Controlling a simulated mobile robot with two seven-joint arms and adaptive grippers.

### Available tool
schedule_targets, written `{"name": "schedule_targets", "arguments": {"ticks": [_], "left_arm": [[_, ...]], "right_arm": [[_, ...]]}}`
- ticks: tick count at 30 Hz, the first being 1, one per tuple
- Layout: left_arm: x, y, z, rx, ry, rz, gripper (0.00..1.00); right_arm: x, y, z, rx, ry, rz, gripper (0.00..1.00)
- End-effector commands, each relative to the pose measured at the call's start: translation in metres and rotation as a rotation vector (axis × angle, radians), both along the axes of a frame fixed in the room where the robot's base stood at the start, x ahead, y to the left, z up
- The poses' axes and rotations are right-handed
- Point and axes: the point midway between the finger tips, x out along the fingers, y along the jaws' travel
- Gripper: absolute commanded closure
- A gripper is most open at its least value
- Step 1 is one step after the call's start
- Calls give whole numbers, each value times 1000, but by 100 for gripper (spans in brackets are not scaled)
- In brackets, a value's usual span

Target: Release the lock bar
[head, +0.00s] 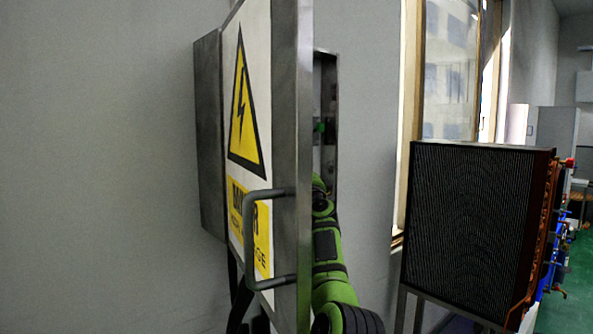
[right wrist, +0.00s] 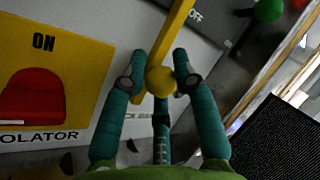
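In the right wrist view, the yellow lock bar (right wrist: 175,38) runs slantwise across a grey panel, with a round yellow knob (right wrist: 161,80) on it. My right gripper (right wrist: 160,65) has teal fingers close on both sides of the knob, and a third finger reaches it from below. The fingers look closed around the knob, though exact contact is hard to see. In the head view, my green right arm (head: 328,258) reaches behind the open cabinet door (head: 291,120), which hides its gripper and the lock bar. My left gripper is not seen clearly in either view.
The door carries a yellow hazard sign (head: 243,115) and a metal handle (head: 252,240). A red switch (right wrist: 32,98) sits on a yellow plate marked ON. A green button (right wrist: 268,10) is at top right. A black radiator-like unit (head: 475,225) stands right of my arm.

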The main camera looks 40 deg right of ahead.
Motion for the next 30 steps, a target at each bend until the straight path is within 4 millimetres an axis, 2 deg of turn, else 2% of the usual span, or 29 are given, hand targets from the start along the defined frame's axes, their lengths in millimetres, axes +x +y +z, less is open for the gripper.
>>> {"name": "schedule_targets", "arguments": {"ticks": [1, 2, 17, 30], "left_arm": [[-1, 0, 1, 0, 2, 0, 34], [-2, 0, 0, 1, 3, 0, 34], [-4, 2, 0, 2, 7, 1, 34], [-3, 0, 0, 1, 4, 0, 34]], "right_arm": [[-4, -3, 9, -1, -16, -10, 55], [-4, -3, 8, -1, -16, -10, 48], [-5, 2, 2, -6, -9, -1, 48], [-40, 17, -13, -2, -8, -3, 48]]}}
